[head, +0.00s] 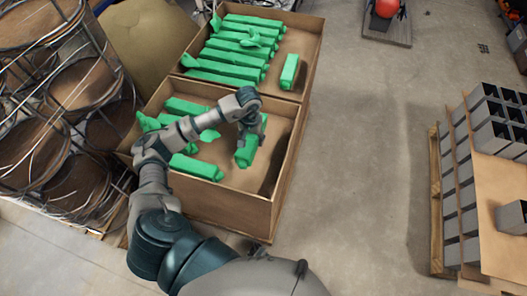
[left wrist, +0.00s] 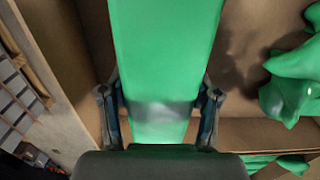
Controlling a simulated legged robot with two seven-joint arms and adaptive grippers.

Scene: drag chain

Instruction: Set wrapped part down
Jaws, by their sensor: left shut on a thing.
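A green wrapped part (head: 246,152) is in my left gripper (head: 252,126), inside the near box of the wooden crate (head: 240,205). In the left wrist view the part (left wrist: 165,50) fills the middle, and both fingers of my left gripper (left wrist: 160,112) press against its sides. I cannot tell whether its underside touches the box floor. Other green wrapped parts (head: 197,167) lie in the left half of the near box, partly hidden behind my arm. My right gripper is not in view.
The far box holds several green parts (head: 225,50) in a row and one apart (head: 289,71) at right. Wire reels (head: 80,85) stand at left. A pallet of grey square tubes (head: 495,135) stands at right. Bare floor (head: 365,150) lies between.

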